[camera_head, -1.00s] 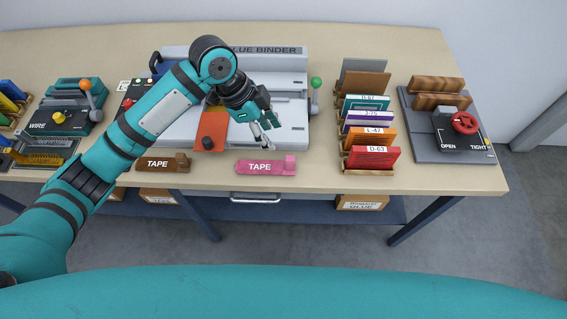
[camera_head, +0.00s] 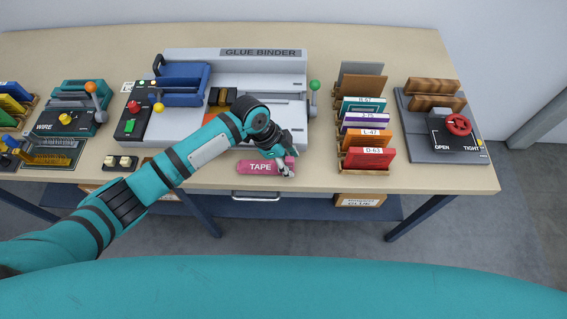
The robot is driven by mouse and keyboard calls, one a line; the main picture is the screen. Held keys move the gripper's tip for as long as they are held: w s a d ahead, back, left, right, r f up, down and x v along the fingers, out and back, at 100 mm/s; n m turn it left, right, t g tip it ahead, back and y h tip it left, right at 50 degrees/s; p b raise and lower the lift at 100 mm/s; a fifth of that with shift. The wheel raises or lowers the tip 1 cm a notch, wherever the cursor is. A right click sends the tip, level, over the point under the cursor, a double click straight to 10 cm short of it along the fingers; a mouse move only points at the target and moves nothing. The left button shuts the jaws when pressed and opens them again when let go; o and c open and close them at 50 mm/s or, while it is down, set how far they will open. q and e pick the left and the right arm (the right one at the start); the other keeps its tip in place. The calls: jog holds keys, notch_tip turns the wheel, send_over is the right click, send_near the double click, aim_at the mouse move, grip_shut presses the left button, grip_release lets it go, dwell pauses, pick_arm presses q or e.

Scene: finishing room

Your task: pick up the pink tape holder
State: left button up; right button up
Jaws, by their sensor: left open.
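The pink tape holder (camera_head: 258,167), marked TAPE, lies flat near the front edge of the table, in front of the glue binder. My left gripper (camera_head: 286,169) is open at the holder's right end, with its fingers around or just over the raised block there. I cannot tell whether they touch it. The hand hides part of that end. My right gripper is out of view.
The glue binder (camera_head: 290,75) stands behind. A rack of labelled books, with a red one (camera_head: 369,159) in front, stands to the right. A press with a red knob (camera_head: 459,125) is farther right. A wire machine (camera_head: 72,122) stands at left. Bare table (camera_head: 320,170) lies between holder and rack.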

pick_arm(q)
grip_shut()
jog(key=shift+r, duration=0.1)
dwell(0.4)
